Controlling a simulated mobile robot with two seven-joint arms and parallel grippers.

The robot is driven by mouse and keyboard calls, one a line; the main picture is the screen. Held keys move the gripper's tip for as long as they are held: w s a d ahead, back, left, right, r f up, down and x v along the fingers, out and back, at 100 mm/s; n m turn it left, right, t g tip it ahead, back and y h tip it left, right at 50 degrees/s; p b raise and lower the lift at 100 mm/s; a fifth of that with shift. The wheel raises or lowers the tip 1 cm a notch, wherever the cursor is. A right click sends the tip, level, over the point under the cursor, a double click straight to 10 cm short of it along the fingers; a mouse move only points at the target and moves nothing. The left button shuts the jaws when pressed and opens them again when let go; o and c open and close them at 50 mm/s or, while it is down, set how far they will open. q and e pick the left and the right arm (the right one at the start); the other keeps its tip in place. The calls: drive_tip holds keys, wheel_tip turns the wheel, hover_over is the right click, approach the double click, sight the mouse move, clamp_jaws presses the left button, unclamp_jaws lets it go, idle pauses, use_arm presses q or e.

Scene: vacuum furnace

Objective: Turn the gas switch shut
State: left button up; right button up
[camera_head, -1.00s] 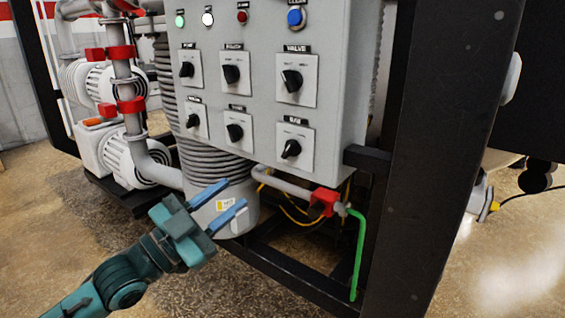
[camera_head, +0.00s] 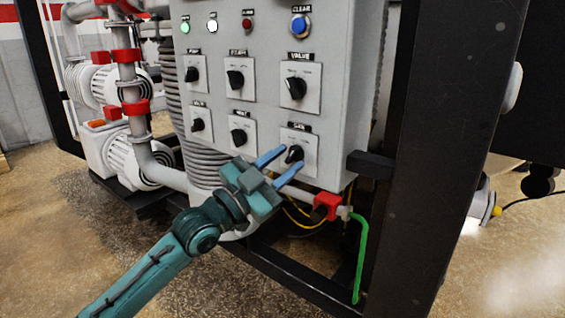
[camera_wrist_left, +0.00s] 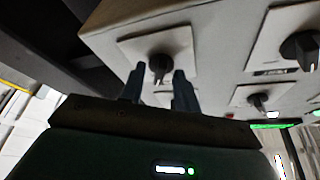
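The lower right black knob (camera_head: 294,154) sits on a white square plate on the grey control panel; its label is too blurred to read surely, and I take it as the gas switch. My left gripper (camera_head: 292,158) is in front of this knob, its two blue fingers apart. In the left wrist view the knob (camera_wrist_left: 160,66) lies just beyond and between the fingertips (camera_wrist_left: 158,88), with no clear contact. The gripper is empty. The exact gap to the knob cannot be told. My right gripper is in neither view.
Other black knobs, such as the valve knob (camera_head: 294,88), surround it above and to the left. A blue button (camera_head: 299,23) is at the top. A red valve block (camera_head: 326,206) with a green pipe (camera_head: 360,260) is below. A thick black post (camera_head: 430,150) stands at the right.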

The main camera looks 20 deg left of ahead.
use_arm(q)
clamp_jaws()
idle(0.3)
